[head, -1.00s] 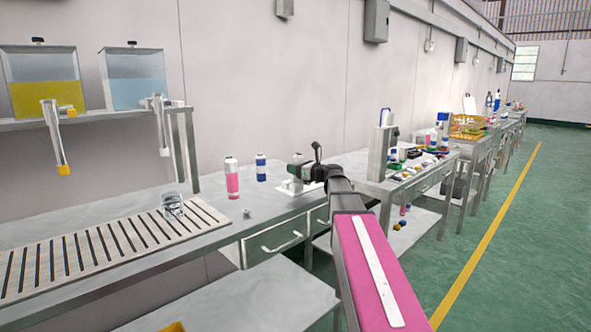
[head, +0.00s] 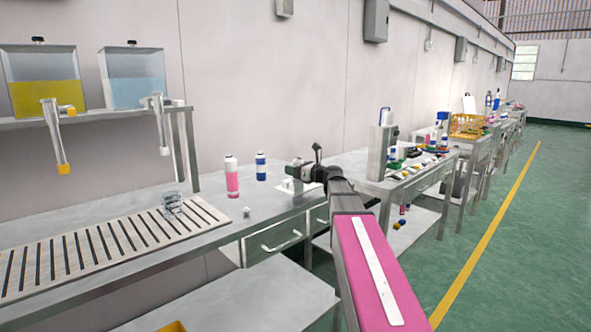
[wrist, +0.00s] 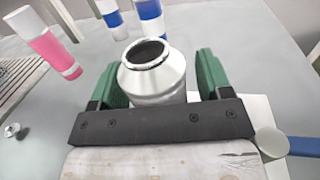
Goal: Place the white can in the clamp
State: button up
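The white can (wrist: 157,75), silvery white with an open round mouth, stands upright between the green fingers of my gripper (wrist: 160,80) in the wrist view. A gap shows between the can and the right finger, and the fingers look spread wider than the can. Its lower part is hidden behind the black gripper bar. In the head view my gripper (head: 311,172) is over the right end of the bench, beside a small white-based fixture (head: 290,187) that may be the clamp. The wrist view shows a blue handle (wrist: 302,146) with a grey round knob at right.
A pink bottle (head: 232,180) and a blue-and-white bottle (head: 261,168) stand left of my gripper. A small metal cap (head: 246,212) lies near the bench front. A wire holder (head: 173,203) stands by the slatted grate (head: 100,250). A grey upright machine (head: 380,150) stands right.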

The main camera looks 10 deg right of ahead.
jog(key=shift+s+a+f, duration=0.1)
jog(key=shift+s+f, duration=0.05)
jog(key=shift+f, duration=0.35)
jog(key=shift+r, duration=0.55)
jog(key=v, duration=1.2)
jog(key=shift+r, duration=0.2)
